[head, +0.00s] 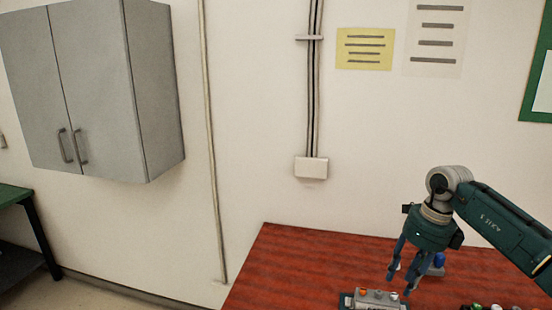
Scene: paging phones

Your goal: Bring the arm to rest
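My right arm comes in from the right, and its teal gripper (399,285) points down over the red-brown table (290,262). Its two fingers are apart, and I see nothing held between them. A grey box (362,301) with orange and pale knobs on top stands at the bottom edge, just below and left of the fingertips. I cannot tell whether the fingers touch it. A small blue-topped object (439,259) is partly hidden behind the gripper. My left gripper is out of view.
Several small coloured pieces (478,307) lie at the bottom right, cut off by the frame. The table's left part is bare. A conduit box (311,167) is on the wall.

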